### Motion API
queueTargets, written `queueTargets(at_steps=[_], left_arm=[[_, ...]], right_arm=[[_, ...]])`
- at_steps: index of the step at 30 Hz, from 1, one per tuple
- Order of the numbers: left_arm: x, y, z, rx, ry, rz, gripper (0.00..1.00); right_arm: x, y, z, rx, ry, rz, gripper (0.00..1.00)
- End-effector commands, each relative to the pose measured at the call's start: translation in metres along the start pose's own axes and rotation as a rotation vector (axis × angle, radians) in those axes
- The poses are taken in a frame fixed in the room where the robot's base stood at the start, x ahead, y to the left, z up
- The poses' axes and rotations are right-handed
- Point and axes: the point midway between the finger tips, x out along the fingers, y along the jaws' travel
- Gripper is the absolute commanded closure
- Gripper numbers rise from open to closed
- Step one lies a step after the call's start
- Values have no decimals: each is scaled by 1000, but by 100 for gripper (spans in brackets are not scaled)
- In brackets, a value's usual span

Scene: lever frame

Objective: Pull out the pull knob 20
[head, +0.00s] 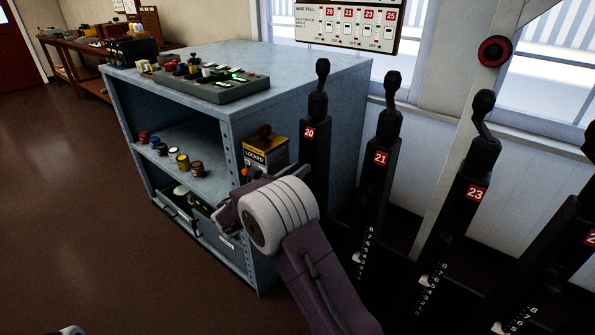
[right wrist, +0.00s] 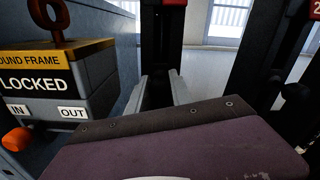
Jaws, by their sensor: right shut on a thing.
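Lever 20 (head: 315,140) is a black upright lever with a red number plate, right of the blue-grey cabinet. My right gripper (right wrist: 160,92) points at its dark post; the fingers lie on either side of a small dark part there, which I take to be pull knob 20. The knob's shape is hidden between the fingers and against the dark post. My left gripper does not show; only a pale bit of my own body may show at the bottom left edge.
A box marked LOCKED (head: 265,155), with an orange knob (right wrist: 17,139), stands close left of my right gripper. Levers 21 (head: 382,160) and 23 (head: 475,190) stand to the right. Open floor lies at left.

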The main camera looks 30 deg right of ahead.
Motion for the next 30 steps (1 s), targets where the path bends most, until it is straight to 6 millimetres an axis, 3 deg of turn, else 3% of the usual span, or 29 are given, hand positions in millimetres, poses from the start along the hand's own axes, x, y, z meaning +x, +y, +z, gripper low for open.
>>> queueTargets(at_steps=[14, 21, 28, 29, 30], left_arm=[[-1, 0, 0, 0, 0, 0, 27], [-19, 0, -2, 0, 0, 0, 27], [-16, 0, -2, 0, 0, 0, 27], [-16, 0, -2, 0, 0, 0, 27], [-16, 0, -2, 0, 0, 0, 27]], right_arm=[[-1, 0, -1, -2, 2, 0, 100], [-25, 0, 2, -3, 3, 2, 100], [-27, 0, -2, -2, 3, 0, 100], [-27, 0, -2, -2, 3, 0, 71], [-27, 0, -2, -2, 3, 0, 60]])
